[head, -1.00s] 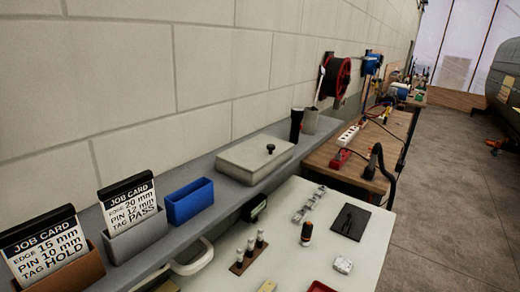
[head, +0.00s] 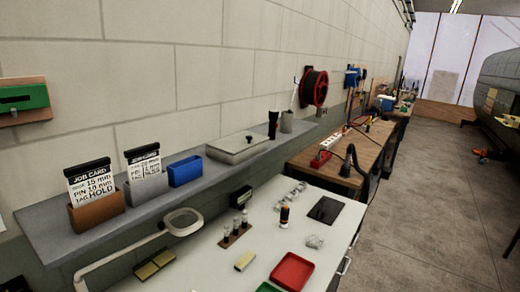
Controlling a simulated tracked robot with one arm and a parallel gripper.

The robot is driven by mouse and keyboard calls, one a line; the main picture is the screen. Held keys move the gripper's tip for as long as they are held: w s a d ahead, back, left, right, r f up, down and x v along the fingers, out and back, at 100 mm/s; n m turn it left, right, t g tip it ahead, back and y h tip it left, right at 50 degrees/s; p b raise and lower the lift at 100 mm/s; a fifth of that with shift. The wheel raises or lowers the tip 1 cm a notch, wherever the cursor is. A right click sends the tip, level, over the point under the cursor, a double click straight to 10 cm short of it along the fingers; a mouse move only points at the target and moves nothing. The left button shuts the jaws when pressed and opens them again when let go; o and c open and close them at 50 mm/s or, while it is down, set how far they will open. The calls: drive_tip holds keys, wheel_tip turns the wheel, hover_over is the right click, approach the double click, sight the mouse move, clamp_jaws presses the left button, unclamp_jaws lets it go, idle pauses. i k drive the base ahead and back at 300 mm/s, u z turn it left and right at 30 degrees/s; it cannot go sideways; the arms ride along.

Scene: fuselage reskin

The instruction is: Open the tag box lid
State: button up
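The tag box (head: 236,152) is a low pale grey box on the grey wall shelf. Its flat lid (head: 238,142) looks shut, with a small dark knob on top towards its right side. A blue open bin (head: 185,171) stands to its left and a black torch-like cylinder (head: 273,124) to its right. My gripper is not in the head view, so its opening and its distance to the box do not show.
Two job card holders (head: 96,211) stand on the shelf's left part. A magnifier lamp (head: 182,222) rises over the white table (head: 330,238). A red tray (head: 292,271) and small tools lie there. Grey floor (head: 420,210) is open at right.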

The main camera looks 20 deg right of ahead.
sight(236, 143)
drive_tip(key=z, duration=0.05)
drive_tip(key=k, duration=0.25)
drive_tip(key=z, duration=2.05)
drive_tip(key=i, duration=1.25)
drive_tip(key=u, duration=2.3)
drive_tip(key=i, duration=1)
drive_tip(key=z, duration=0.1)
